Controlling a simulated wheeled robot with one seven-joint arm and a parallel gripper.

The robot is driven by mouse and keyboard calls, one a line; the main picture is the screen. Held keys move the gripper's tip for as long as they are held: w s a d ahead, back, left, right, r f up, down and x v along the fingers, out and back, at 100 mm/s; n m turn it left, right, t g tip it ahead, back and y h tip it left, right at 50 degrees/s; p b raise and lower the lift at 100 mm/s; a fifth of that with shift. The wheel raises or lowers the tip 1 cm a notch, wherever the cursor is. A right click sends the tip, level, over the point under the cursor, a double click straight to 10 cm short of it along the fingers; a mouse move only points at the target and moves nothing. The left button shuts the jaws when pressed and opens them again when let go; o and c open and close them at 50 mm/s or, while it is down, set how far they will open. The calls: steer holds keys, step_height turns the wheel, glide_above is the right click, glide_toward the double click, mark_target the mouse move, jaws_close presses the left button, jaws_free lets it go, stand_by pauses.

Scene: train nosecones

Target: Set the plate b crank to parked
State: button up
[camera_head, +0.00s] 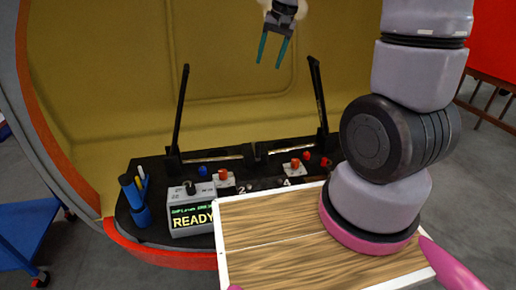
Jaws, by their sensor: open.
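My gripper (269,64) hangs open and empty in the air at the top, in front of the yellow inner wall and apart from everything. Below it, a black console (150,178) carries several small controls. A left white block with an orange knob (224,175) and a right white block with an orange knob (295,164) sit on it. I cannot tell which control is the plate b crank, nor read its position. Two tall black bars, a left one (181,110) and a right one (318,95), rise from the console.
A grey box with a screen reading READY (192,218) stands at the console's front left, beside a blue pen holder (135,200). My wooden-topped base and arm cover the console's right front. A blue cart (35,232) stands at the far left. Air around my gripper is clear.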

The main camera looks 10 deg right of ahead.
steer(key=w+a+f+g, duration=0.1)
steer(key=w+f, duration=0.2)
steer(key=f, duration=0.3)
steer(key=w+a+f+g, duration=0.1)
steer(key=w+f, duration=0.2)
steer(key=f, duration=0.4)
steer(key=n+g+h, duration=0.1)
steer(key=h, duration=0.1)
glide_above(258, 144)
step_height(258, 144, down, 15)
steer(key=shift+w+r, duration=0.1)
steer(key=shift+r, duration=0.1)
step_height(258, 144, down, 10)
steer(key=shift+f, duration=0.25)
jaws_close()
